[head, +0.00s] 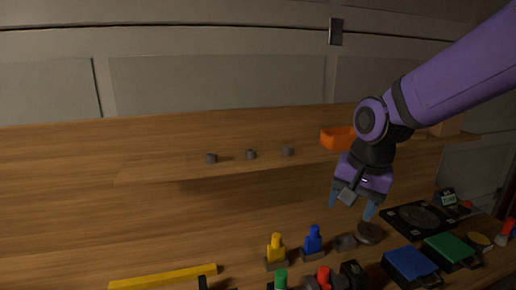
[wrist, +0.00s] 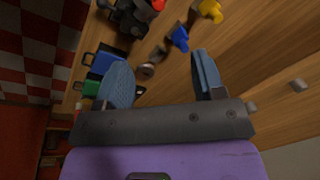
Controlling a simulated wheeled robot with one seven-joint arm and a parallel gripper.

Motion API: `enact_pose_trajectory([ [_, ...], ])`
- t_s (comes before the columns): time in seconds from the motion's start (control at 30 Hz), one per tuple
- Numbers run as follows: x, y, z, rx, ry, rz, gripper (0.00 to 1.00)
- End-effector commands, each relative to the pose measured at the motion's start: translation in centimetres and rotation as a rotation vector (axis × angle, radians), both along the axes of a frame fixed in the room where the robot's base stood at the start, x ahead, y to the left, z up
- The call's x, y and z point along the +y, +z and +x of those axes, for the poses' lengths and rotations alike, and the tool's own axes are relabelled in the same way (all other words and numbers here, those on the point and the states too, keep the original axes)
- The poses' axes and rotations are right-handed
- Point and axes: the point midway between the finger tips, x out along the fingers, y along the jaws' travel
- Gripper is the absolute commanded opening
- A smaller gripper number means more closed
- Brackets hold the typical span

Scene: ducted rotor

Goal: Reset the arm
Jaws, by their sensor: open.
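My gripper (head: 351,207) hangs at the right of the head view, fingers pointing down, above the work surface and in front of the shelf. Its two blue fingers are spread apart. In the wrist view, the gap between the fingers (wrist: 160,68) is empty, with wood and small parts showing beyond. Below the gripper in the head view lie round dark parts (head: 369,233); the fingers look apart from them, though the exact height is hard to judge.
A shelf (head: 200,172) holds an orange bin (head: 335,139) close behind my arm and small grey knobs. Below stand yellow (head: 276,252) and blue (head: 313,241) pieces, a blue case (head: 411,265), a green case (head: 449,248) and a yellow bar (head: 163,277).

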Motion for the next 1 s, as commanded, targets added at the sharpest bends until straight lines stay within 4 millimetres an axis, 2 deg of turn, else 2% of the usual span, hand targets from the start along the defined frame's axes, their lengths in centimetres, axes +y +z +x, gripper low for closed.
enact_pose_trajectory([
  [0.03,-1.3,1.2,-0.8,-0.028,0.020,0.001,0.63],
  [0.2,-4.8,4.2,-3.7,-0.107,0.117,-0.023,0.63],
  [0.5,-9.7,7.6,-9.9,-0.238,0.279,-0.119,0.63],
  [0.73,-11.6,8.6,-13.8,-0.301,0.370,-0.204,0.63],
  [1.0,-12.1,8.7,-15.0,-0.314,0.402,-0.236,0.63],
])
